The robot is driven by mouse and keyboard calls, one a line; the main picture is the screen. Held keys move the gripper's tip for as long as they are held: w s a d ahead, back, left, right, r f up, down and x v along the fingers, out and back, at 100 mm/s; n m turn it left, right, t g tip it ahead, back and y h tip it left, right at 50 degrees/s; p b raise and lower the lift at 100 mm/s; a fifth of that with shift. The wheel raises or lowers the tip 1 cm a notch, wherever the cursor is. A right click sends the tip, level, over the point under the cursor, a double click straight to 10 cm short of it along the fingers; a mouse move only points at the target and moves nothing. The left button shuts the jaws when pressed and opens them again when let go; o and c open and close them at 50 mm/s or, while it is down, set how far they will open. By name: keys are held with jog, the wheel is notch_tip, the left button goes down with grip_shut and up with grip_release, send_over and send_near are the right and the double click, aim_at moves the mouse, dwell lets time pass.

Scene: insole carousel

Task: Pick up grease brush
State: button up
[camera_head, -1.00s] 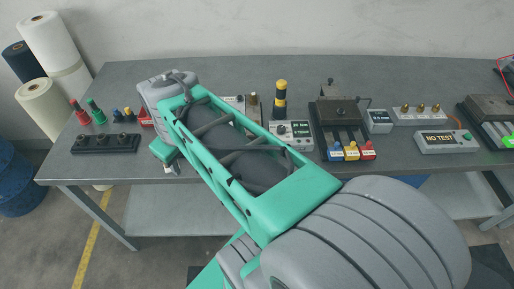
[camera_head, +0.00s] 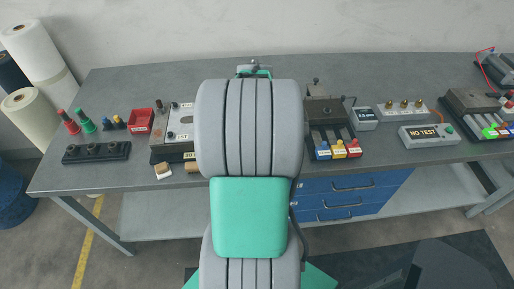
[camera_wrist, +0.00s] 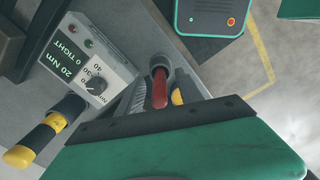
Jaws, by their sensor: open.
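In the wrist view my gripper (camera_wrist: 160,76) is open, with its fingers to the left and right of a short red handle (camera_wrist: 160,90). This may be the grease brush, but no bristles show. The handle's upper end in the picture meets a round grey part. I cannot tell whether the fingers touch it. A yellow piece (camera_wrist: 177,97) shows just right of the handle, partly hidden. In the head view my arm hides the gripper's fingers and the red handle.
A 20 Nm tightening box (camera_wrist: 88,62) and a yellow-and-black grip (camera_wrist: 42,134) lie left of my gripper in the wrist view. On the grey bench (camera_head: 400,170) stand a red bin (camera_head: 140,121), a black socket rack (camera_head: 96,153) and a NO TEST box (camera_head: 428,134).

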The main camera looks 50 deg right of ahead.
grip_shut()
dwell(0.4)
